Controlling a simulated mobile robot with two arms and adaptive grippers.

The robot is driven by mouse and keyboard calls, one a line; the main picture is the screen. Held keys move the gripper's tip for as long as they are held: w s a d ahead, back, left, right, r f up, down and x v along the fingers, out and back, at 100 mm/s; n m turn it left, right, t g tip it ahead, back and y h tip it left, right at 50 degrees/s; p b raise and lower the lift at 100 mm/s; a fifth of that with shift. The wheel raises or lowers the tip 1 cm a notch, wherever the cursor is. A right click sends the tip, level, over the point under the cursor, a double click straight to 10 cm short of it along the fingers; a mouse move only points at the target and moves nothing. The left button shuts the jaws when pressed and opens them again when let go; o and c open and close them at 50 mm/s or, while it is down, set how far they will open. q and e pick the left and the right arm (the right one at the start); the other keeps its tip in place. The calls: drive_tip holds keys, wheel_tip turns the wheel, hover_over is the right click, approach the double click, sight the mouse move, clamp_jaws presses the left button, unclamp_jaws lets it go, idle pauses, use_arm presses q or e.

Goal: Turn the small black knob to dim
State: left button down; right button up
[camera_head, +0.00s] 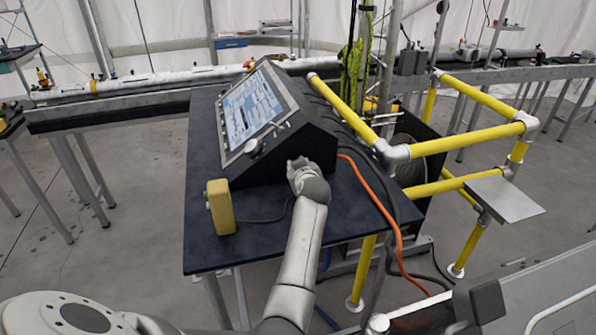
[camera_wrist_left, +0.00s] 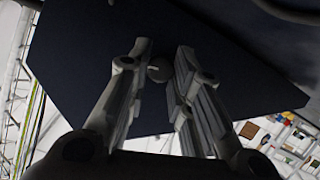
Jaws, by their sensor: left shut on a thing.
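The black console (camera_head: 285,140) with a tilted lit screen (camera_head: 252,108) stands on the dark table. My left gripper (camera_head: 296,163) is at the console's near side face, low down. In the left wrist view the small black knob (camera_wrist_left: 159,70) is a round dark cap with a pale mark line, in front of a dark panel (camera_wrist_left: 215,45). The fingers of the left gripper (camera_wrist_left: 165,52) are closed in on it from both sides. In the head view the knob is hidden behind the hand. My right gripper is not in view.
A yellow box (camera_head: 221,207) stands at the table's (camera_head: 265,250) near left, with a thin dark cable beside it. An orange cable (camera_head: 385,205) and black hoses run down right of the console. Yellow railings (camera_head: 465,140) stand at the right. The table's front left is mostly bare.

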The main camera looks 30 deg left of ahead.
use_arm(q)
drive_tip(key=m+b, duration=0.1)
drive_tip(key=m+g+y, duration=0.1)
drive_tip(key=m+g+b, duration=0.1)
drive_tip(key=shift+w+d+f+m+y+b, duration=0.2)
drive_tip(key=shift+d+f+m+y+b, duration=0.1)
drive_tip(key=shift+f+m+b, duration=0.1)
drive_tip(key=m+y+b, duration=0.1)
drive_tip(key=m, duration=0.1)
drive_tip(key=m+g+y+b, duration=0.1)
drive_tip(key=b, duration=0.1)
drive_tip(key=shift+w+f+m+g, duration=0.1)
drive_tip(key=shift+f+m+g, duration=0.05)
drive_tip(key=shift+m+g, duration=0.2)
drive_tip(key=m+y+b, duration=0.2)
drive_tip(key=m, duration=0.2)
drive_tip(key=shift+f+g+b, duration=0.2)
drive_tip(key=shift+g+b, duration=0.15)
drive_tip(key=m+y+b, duration=0.1)
drive_tip(key=m+y, duration=0.1)
drive_tip(key=m, duration=0.2)
drive_tip(key=shift+d+b, duration=0.1)
drive_tip(key=shift+b, duration=0.2)
drive_tip(key=shift+m, duration=0.25)
drive_tip(key=c, duration=1.3)
unclamp_jaws()
drive_tip(key=shift+o, duration=0.2)
drive_tip(key=shift+r, duration=0.15)
